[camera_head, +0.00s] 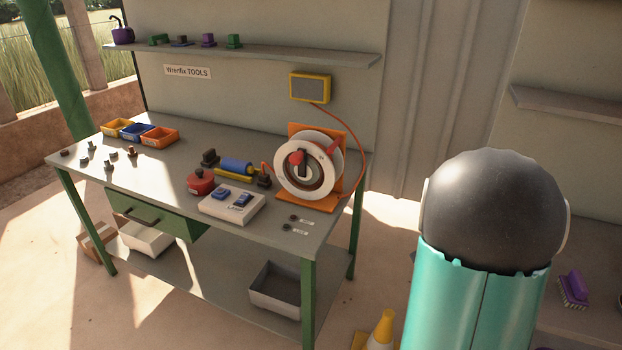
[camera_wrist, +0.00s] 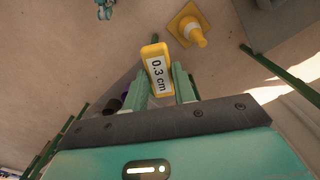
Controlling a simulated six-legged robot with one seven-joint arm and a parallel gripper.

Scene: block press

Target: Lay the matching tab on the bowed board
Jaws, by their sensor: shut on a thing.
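My gripper (camera_wrist: 158,88) is shut on a yellow tab (camera_wrist: 152,52). The tab has a white face that reads "0.3 cm" and sticks out beyond the fingertips. It is held clear of the floor, with bare ground behind it in the wrist view. Neither my gripper nor the tab can be made out in the head view, where a black and teal part of my arm fills the right side. I cannot make out a bowed board in either view.
A workbench (camera_head: 150,180) holds small bins (camera_head: 135,131), a red tin (camera_head: 200,182), a white box with blue pieces (camera_head: 225,208) and a cable reel (camera_head: 308,166). A wall shelf (camera_head: 260,52) runs behind. A yellow cone (camera_wrist: 195,33) stands on open floor.

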